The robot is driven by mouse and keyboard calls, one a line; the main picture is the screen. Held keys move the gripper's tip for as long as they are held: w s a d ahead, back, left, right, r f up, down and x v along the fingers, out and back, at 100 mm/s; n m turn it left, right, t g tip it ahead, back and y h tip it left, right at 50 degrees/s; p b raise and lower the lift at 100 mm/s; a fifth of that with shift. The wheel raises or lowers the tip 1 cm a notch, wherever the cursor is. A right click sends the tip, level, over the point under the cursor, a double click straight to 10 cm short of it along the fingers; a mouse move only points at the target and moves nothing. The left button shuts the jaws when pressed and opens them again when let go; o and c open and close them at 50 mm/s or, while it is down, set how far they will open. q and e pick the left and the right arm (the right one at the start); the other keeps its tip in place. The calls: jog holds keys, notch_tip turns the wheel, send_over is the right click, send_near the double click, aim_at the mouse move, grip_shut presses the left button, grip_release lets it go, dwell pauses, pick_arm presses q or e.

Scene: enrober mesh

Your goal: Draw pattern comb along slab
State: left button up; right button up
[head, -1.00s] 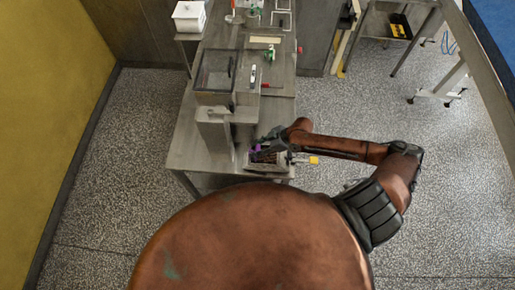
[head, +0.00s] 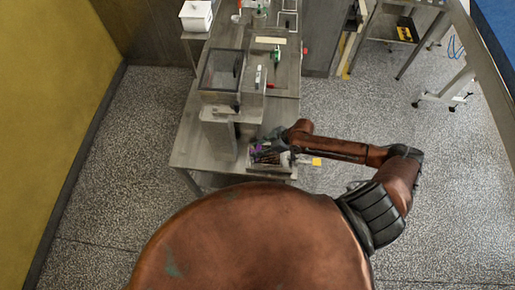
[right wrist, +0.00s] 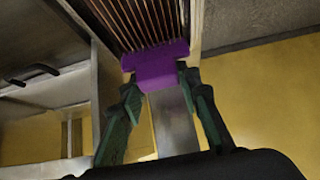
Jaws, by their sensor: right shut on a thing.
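A purple pattern comb (right wrist: 155,68) is held between the green fingertips of my right gripper (right wrist: 155,92) in the right wrist view. The dark brown slab (right wrist: 140,18) lies just past the comb and shows several thin, light parallel lines running away from it. My left gripper is out of view.
The grey metal table (head: 185,152) runs away from me. A grey machine (head: 222,138) with a clear-topped box (head: 222,70) stands left of my gripper. A yellow item (head: 316,161) is right of the tray. Open floor lies to the right.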

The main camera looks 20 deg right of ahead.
jog(key=shift+r+p, duration=2)
jog(key=shift+r, duration=1.5)
